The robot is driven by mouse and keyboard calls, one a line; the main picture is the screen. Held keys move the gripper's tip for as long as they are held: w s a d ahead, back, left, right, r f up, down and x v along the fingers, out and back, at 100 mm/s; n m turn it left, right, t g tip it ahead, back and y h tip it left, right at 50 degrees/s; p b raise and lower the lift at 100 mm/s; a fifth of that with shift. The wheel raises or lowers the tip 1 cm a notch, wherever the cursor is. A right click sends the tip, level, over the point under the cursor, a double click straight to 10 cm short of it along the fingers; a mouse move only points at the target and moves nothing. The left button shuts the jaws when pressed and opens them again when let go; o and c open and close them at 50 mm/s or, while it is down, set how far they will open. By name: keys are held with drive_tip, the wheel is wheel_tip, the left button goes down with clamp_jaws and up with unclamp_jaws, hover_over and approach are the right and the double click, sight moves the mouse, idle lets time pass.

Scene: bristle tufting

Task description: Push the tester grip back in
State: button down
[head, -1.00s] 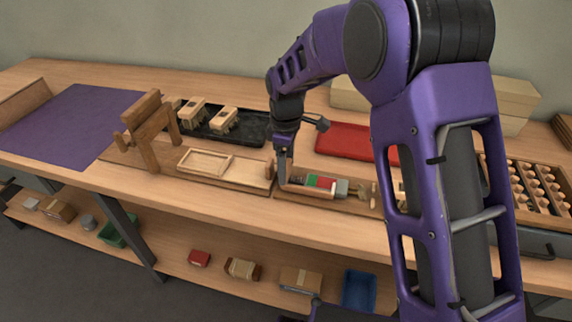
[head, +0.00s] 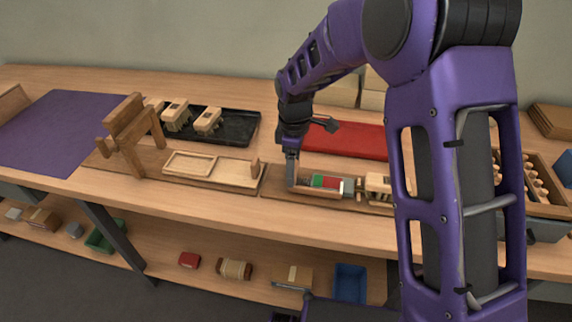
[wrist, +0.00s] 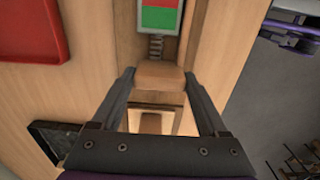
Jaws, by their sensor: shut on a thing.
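The tester, with its red and green face (head: 327,182), lies along a wooden base (head: 280,191) at the bench front. Its face also shows at the top of the wrist view (wrist: 160,14). A short spring (wrist: 156,46) joins it to the wooden tester grip (wrist: 158,75). My gripper (wrist: 159,76) is shut on this grip, one dark finger on each side. In the head view my gripper (head: 291,184) reaches down at the tester's left end, where the grip is mostly hidden.
A pale brush block (head: 377,186) sits right of the tester, partly behind my arm. A wooden tray (head: 210,172) and wooden stand (head: 128,130) are left. Bins stand on the lower shelf.

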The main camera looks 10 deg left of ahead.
drive_tip(key=shift+d, duration=0.1)
unclamp_jaws()
drive_tip(key=shift+r, duration=0.1)
wheel_tip(320, 180, up, 17)
drive_tip(key=p, duration=0.3)
drive_tip(key=shift+r, duration=0.15)
